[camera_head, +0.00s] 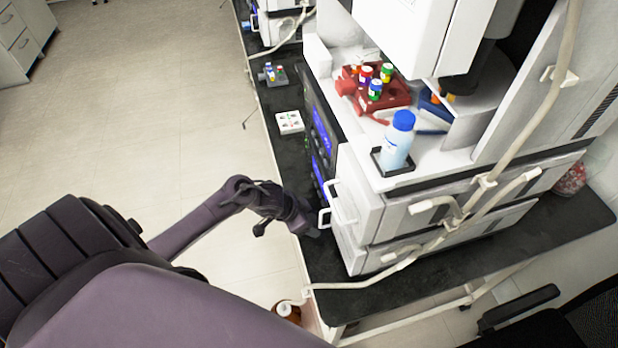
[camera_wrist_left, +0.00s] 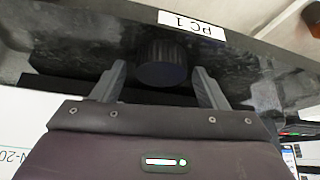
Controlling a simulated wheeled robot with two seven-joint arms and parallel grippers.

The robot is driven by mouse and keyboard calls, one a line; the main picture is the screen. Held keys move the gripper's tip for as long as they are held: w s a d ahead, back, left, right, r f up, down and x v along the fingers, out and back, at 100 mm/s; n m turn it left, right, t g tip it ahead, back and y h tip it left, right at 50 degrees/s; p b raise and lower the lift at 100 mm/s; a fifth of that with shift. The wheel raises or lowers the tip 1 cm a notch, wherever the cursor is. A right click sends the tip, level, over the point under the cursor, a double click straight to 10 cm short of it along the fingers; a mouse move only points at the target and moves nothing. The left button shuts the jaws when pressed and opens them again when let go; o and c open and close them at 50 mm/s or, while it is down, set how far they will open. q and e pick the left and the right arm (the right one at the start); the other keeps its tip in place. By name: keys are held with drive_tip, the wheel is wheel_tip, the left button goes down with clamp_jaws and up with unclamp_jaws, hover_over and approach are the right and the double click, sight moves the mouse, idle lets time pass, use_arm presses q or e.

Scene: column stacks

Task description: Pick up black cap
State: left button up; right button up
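The black cap (camera_wrist_left: 162,64) is a dark ribbed round piece on the black bench top in the left wrist view. My left gripper (camera_wrist_left: 161,88) is open, with one finger on each side of the cap and a small gap showing on both sides. In the head view my left gripper (camera_head: 300,222) is low at the bench's left edge, beside the instrument's front handles. There the cap cannot be made out clearly against the dark gripper and bench. My right gripper is not in view.
A white label "PC 1" (camera_wrist_left: 192,24) lies just beyond the cap. The white instrument stack (camera_head: 360,225) with handles stands close right of my gripper. A blue-capped bottle (camera_head: 398,142) and a red vial rack (camera_head: 392,98) sit on it. A brown bottle (camera_head: 288,311) is below the bench edge.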

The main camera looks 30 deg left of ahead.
use_arm(q)
drive_tip(key=c, duration=0.7)
drive_tip(key=shift+c, duration=0.2)
wheel_tip(320, 180, up, 18)
drive_tip(key=p, duration=0.1)
idle(0.4)
